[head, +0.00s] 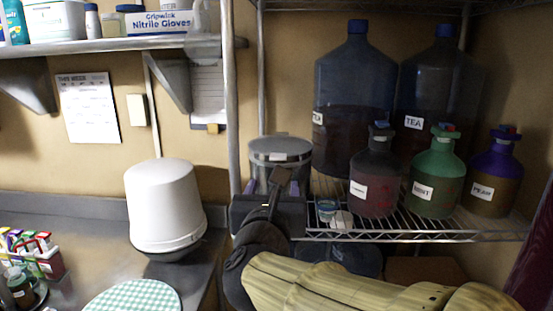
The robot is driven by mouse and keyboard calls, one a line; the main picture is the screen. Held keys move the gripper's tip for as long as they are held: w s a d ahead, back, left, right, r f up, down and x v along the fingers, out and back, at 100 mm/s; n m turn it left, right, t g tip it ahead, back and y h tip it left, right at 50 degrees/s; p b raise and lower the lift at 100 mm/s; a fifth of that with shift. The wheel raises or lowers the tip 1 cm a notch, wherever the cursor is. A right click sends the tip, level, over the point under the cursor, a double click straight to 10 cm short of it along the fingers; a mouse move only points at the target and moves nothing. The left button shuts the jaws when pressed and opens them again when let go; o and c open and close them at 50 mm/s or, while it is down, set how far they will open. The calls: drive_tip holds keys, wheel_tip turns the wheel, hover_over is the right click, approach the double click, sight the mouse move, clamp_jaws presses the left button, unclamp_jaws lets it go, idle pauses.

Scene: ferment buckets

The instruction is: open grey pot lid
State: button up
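The grey pot (296,176) stands at the left end of the wire shelf, behind my gripper. Its grey lid (281,148) sits on top, with a small pale mark or label at the front. My gripper (281,178) reaches up in front of the pot, its fingers near the pot's front wall below the lid. The gripper and its dark body hide the lower front of the pot. I cannot tell whether the fingers touch the pot or whether they are open.
Labelled jugs in dark red, green and purple (436,181) stand to the right, with large blue carboys (354,85) behind. A shelf post (231,100) rises just left of the pot. A white bucket (165,205) stands upside down on the left counter. Small containers (327,209) sit right of my gripper.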

sight(278, 159)
drive_tip(key=w+p, duration=0.1)
drive_tip(key=w, duration=0.4)
drive_tip(key=w+p, duration=0.2)
drive_tip(key=w, duration=0.3)
drive_tip(key=w+p, duration=0.2)
drive_tip(key=w, duration=0.2)
drive_tip(key=shift+w+d, duration=0.25)
drive_tip(key=shift+w, duration=0.15)
drive_tip(key=shift+c, duration=0.5)
